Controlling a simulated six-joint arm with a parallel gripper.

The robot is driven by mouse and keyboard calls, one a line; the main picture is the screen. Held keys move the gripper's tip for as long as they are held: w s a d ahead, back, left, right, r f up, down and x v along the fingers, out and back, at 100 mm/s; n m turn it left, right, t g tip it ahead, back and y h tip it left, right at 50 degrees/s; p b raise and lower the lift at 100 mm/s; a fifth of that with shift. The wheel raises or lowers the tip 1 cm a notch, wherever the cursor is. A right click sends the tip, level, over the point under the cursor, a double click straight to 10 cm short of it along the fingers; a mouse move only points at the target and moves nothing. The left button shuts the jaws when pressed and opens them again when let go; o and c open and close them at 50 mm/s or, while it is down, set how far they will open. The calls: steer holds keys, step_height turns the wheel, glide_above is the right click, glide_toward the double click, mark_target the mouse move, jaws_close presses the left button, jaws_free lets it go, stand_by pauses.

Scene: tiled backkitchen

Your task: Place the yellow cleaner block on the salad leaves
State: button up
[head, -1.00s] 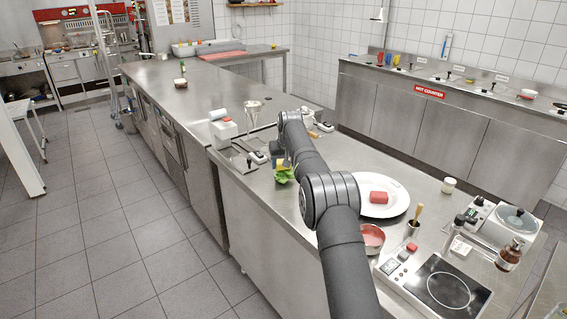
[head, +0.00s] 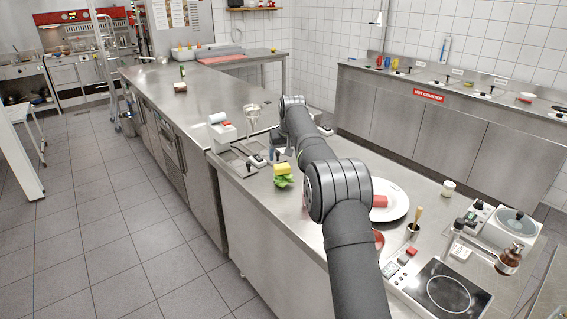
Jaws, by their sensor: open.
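The yellow cleaner block (head: 283,168) sits on top of the green salad leaves (head: 289,184), near the left edge of the steel counter. It looks roughly level and appears to touch the leaves. My gripper (head: 287,150) is small and partly hidden by my arm, just behind and above the block. It is open and looks apart from the block.
A white dispenser (head: 221,129) stands farther back.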

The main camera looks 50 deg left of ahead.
mark_target(283, 167)
steer(key=shift+v, duration=2.25)
steer(key=shift+f, duration=0.1)
steer(key=x, duration=1.2)
steer(key=shift+f, duration=0.15)
step_height(283, 167, up, 2)
steer(key=shift+r, duration=0.7)
